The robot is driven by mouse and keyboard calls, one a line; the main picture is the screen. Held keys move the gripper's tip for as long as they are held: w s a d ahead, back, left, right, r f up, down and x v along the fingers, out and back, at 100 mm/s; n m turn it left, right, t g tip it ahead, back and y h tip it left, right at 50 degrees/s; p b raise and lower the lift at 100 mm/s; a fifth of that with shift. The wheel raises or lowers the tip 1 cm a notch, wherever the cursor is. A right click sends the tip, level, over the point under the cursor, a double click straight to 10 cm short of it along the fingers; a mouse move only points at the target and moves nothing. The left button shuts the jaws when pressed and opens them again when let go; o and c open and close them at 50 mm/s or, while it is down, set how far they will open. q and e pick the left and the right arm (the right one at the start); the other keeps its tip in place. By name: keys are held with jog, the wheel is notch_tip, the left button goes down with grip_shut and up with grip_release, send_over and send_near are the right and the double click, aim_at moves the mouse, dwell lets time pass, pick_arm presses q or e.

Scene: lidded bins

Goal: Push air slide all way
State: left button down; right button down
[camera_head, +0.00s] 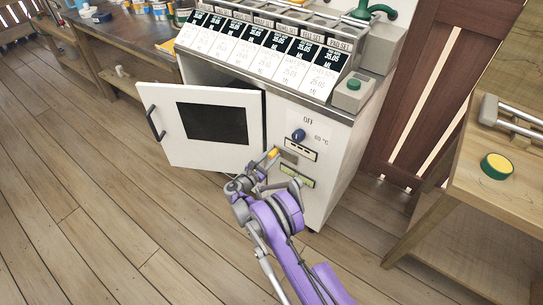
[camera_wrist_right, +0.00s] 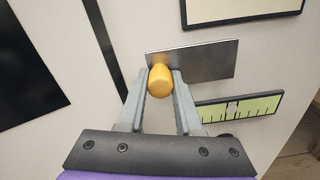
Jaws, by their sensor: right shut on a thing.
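A yellow-orange knob (camera_head: 273,153) sits at the left end of a grey metal plate (camera_head: 289,157) on the white front of the machine, apparently the air slide. In the right wrist view, the knob (camera_wrist_right: 160,81) is between the fingertips of my right gripper (camera_wrist_right: 160,76), which is shut on it. The plate (camera_wrist_right: 205,60) extends to the right of the knob. My right gripper also shows in the head view (camera_head: 268,160), with the purple arm below it. My left gripper is not in view.
A white door (camera_head: 180,150) with a dark window stands open left of the slide. A blue dial (camera_head: 299,135) and a black-framed label (camera_head: 300,149) are above the plate; a green scale (camera_head: 297,175) is below. A wooden table (camera_head: 470,200) stands right, with open floor at left.

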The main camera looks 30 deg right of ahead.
jog(key=s+d, duration=0.1)
jog(key=s, duration=0.2)
jog(key=s+d, duration=0.1)
jog(key=s, duration=0.2)
jog(key=s+d+b, duration=0.1)
jog(key=s, duration=0.2)
jog(key=shift+d, duration=0.35)
jog(key=c, duration=0.6)
grip_release()
send_near(297, 162)
jog(key=v, duration=0.4)
jog(key=shift+w+p, duration=0.1)
jog(key=shift+p, duration=0.25)
